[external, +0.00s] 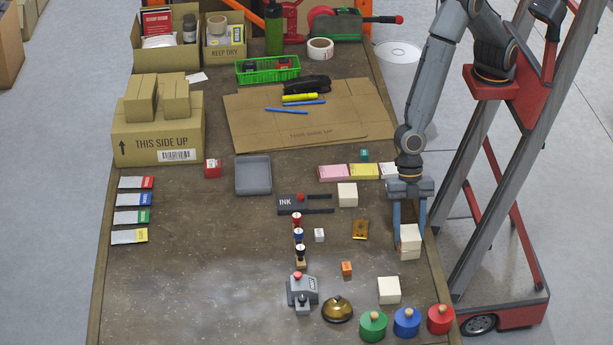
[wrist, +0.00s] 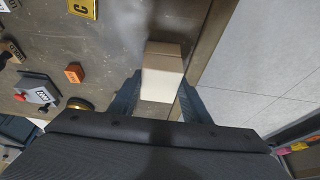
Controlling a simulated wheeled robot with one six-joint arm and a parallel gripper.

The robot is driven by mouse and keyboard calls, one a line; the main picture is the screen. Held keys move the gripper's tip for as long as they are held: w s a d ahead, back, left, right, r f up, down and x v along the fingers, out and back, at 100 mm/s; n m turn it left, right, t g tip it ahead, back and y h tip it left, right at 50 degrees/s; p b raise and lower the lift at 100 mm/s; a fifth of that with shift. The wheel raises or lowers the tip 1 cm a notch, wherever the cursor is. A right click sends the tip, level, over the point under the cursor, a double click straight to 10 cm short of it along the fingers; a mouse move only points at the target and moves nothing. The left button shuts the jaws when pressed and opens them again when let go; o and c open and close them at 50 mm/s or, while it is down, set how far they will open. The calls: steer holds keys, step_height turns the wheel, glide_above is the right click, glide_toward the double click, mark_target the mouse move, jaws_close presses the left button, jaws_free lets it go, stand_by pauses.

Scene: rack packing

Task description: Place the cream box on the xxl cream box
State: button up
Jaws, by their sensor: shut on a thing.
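My gripper (external: 409,232) points down near the table's right edge, with its fingers on either side of a cream box (external: 410,236). It is shut on this box. In the wrist view, the cream box (wrist: 163,85) sits between the fingers, with a darker tan face beyond its bright face. Below it in the external view is another cream section (external: 410,254); I cannot tell whether this is a second box or the same one. Two other cream boxes stand apart, one near the ink pad (external: 347,195) and one nearer the front (external: 389,290). Which is xxl is unclear.
An amber packet (external: 360,230) and a small orange box (external: 347,268) lie left of my gripper. Green (external: 373,326), blue (external: 406,322) and red (external: 441,319) knobbed pots and a brass bell (external: 337,309) stand at the front.

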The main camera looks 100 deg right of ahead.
steer(key=o, duration=1.1)
steer(key=shift+r, duration=0.1)
steer(key=shift+r, duration=0.3)
steer(key=b+v, duration=0.2)
steer(key=v, duration=0.9)
steer(key=shift+d, duration=0.25)
steer(key=shift+r, duration=0.1)
steer(key=w+d+m+t+h, duration=0.15)
steer(key=d+m, duration=0.25)
steer(key=d, duration=0.8)
steer(key=w+d+m+g+h, duration=0.1)
steer(key=w+d+m, duration=0.25)
steer(key=d, duration=0.75)
steer(key=s+d+f+m+h, duration=0.1)
steer(key=s+d+m, duration=0.3)
steer(key=d, duration=0.7)
steer(key=s+d+f+m+h, duration=0.1)
steer(key=s+d+m, duration=0.4)
steer(key=d, duration=0.7)
steer(key=shift+f+m, duration=0.25)
steer(key=shift+m, duration=0.5)
